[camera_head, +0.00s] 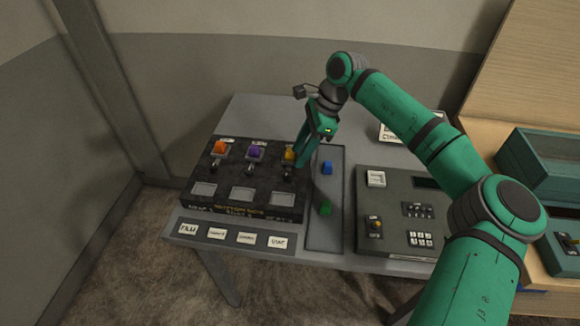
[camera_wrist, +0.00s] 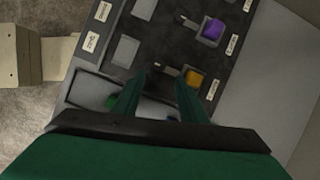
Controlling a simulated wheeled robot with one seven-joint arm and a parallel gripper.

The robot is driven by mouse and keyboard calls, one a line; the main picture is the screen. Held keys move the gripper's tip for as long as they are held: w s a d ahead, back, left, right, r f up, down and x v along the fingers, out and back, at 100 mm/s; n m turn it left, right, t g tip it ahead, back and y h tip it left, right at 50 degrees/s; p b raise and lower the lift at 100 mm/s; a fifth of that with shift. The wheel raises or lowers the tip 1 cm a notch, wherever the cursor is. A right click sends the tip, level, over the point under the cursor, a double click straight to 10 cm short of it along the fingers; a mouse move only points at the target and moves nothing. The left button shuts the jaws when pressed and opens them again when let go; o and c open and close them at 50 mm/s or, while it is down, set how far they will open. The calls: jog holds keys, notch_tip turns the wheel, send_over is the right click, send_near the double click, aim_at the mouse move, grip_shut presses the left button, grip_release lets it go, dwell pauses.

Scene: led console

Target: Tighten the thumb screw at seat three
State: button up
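The dark console (camera_head: 243,207) has three seats in a row, holding an orange block (camera_head: 220,147), a purple block (camera_head: 254,153) and a yellow block (camera_head: 289,154). A small thumb screw (camera_head: 287,172) sits in front of the yellow block at the right-hand seat. In the wrist view, this thumb screw (camera_wrist: 167,70) is a short stem beside the yellow block (camera_wrist: 193,79). My gripper (camera_head: 299,164) is at that right-hand seat. In the wrist view, its two fingers (camera_wrist: 161,78) are apart, with the screw just beyond their tips. I cannot tell whether they touch it.
A grey tray (camera_head: 325,238) right of the console holds a blue block (camera_head: 327,168) and a green block (camera_head: 325,208). A second control box (camera_head: 398,240) stands further right. Label cards (camera_head: 277,242) line the table's front edge. A teal-lidded box (camera_head: 545,160) is at far right.

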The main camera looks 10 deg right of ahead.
aim_at(288, 173)
jog(key=x, duration=0.4)
jog(key=shift+w+a+f, duration=0.1)
jog(key=shift+a+f, duration=0.05)
jog(key=shift+f, duration=0.1)
jog(key=shift+a+f, duration=0.1)
jog(key=shift+f, duration=0.25)
jog(key=shift+x, duration=0.8)
jog(key=shift+a, duration=0.1)
jog(key=shift+c, duration=0.4)
jog(key=shift+r, duration=0.1)
grip_shut()
